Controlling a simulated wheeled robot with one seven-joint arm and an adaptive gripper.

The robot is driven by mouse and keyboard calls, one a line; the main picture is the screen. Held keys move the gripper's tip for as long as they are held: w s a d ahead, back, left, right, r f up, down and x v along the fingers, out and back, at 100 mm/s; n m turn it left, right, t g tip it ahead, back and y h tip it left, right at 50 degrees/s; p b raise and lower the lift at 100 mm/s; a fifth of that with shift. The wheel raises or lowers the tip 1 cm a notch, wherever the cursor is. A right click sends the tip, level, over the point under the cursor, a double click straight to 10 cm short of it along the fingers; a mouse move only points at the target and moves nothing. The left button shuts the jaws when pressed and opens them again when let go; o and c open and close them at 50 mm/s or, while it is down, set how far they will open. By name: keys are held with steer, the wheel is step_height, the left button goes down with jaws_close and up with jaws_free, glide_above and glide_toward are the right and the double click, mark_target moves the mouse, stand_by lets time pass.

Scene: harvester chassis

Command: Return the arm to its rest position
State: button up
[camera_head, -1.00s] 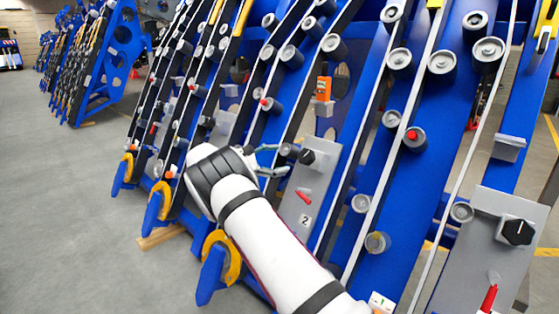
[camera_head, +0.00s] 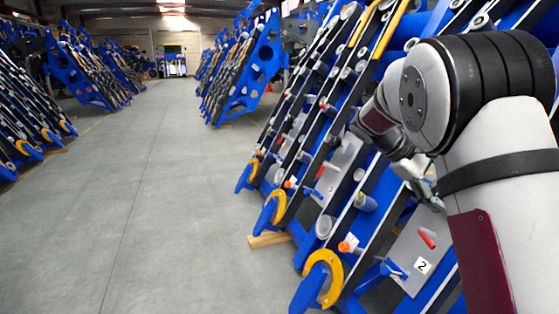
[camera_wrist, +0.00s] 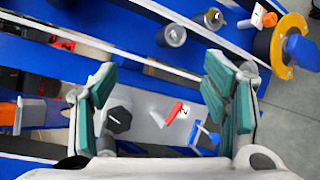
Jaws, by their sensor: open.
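My arm (camera_head: 490,140) fills the right of the head view, bent at a large black-ringed joint. My gripper (camera_head: 428,192) hangs below that joint, partly hidden by the arm, near the upper part of a grey panel (camera_head: 408,262) marked 2. In the wrist view my gripper (camera_wrist: 160,90) has its green-padded fingers spread wide with nothing held between them. Beyond the fingers the same panel shows a black knob (camera_wrist: 119,120), a red handle (camera_wrist: 173,114) and a blue handle (camera_wrist: 207,134). I cannot tell the exact gap between fingers and panel.
Slanted blue harvester frames with rollers and yellow-orange end pieces (camera_head: 325,275) stand close to the arm on the right. A wooden block (camera_head: 268,240) lies at their foot. More frames (camera_head: 92,75) stand at the left and back. The grey floor aisle (camera_head: 165,190) is open.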

steer(key=s+a+r+m+t+y, duration=0.1)
steer(key=s+a+r+m+y, duration=0.2)
steer(key=s, duration=0.8)
steer(key=s+a+r+y, duration=0.1)
steer(key=s+a+y, duration=0.35)
steer(key=s, duration=0.75)
steer(key=s+a+f+m+t+y, duration=0.15)
steer(key=s+a+f, duration=0.35)
steer(key=s, duration=0.5)
steer(key=s+a+f+m+y, duration=0.1)
steer(key=s+a+f+m, duration=0.1)
steer(key=s+a, duration=0.65)
step_height(320, 180, up, 34)
steer(key=s+d+t+p, duration=0.1)
steer(key=t+p, duration=0.3)
steer(key=p, duration=2.8)
steer(key=shift+s+d+n, duration=0.25)
steer(key=shift+d+n, duration=0.2)
steer(key=shift+d, duration=0.1)
